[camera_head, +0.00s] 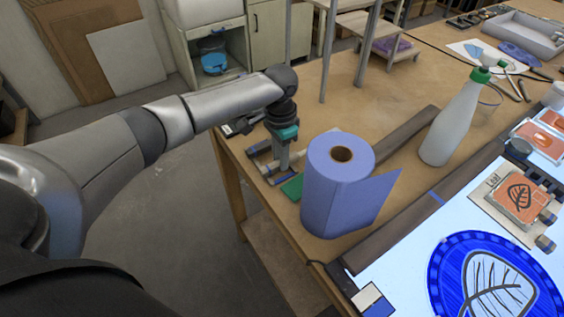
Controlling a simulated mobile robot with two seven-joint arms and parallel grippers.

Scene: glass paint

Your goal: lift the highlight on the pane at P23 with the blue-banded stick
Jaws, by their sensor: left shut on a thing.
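My left gripper (272,168) is at the left edge of the wooden table, just behind and left of a blue paper roll. It points down and is shut on a slim thing, small and partly hidden; a blue bit shows by the fingers, and I take it for the blue-banded stick. The pane (437,276) is a round glass with a blue painted rim and a pale leaf with dark veins. It lies on the bright white light panel at lower right, cut by the frame edge. No P23 mark is readable. My right gripper is not in view.
The blue paper roll (325,205) stands between my left gripper and the pane. A dark bar (415,225) edges the light panel (405,262). An orange leaf sample (516,196) lies above the pane.

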